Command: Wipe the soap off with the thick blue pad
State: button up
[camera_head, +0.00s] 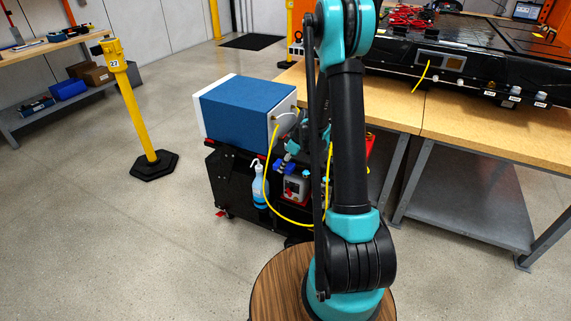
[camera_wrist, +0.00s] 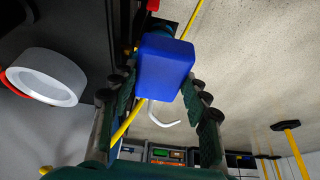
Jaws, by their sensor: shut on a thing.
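A thick, plain blue block, which looks like the blue pad (camera_wrist: 166,66), sits between the fingertips of my gripper (camera_wrist: 162,78) in the wrist view. The fingers press on its two sides, and it is held up with cart parts and floor behind it. I cannot make out any soap in either view.
A wooden workbench (camera_head: 470,130) bears a black battery pack (camera_head: 480,65). A yellow post (camera_head: 134,105) stands left; floor between is clear.

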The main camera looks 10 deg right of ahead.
jog(key=shift+w+d, duration=0.15)
jog(key=shift+w, duration=0.05)
jog(key=shift+s+a+f, duration=0.1)
jog(key=shift+s+a, duration=0.4)
jog(key=shift+s, duration=0.2)
dwell(2.3)
jog(key=s+a+r, duration=0.2)
jog(key=s+r, duration=0.1)
jog(key=r, duration=0.2)
jog(key=shift+a+r, duration=0.15)
jog(key=shift+a, duration=0.05)
dwell(0.8)
jog(key=shift+s, duration=0.1)
dwell(0.4)
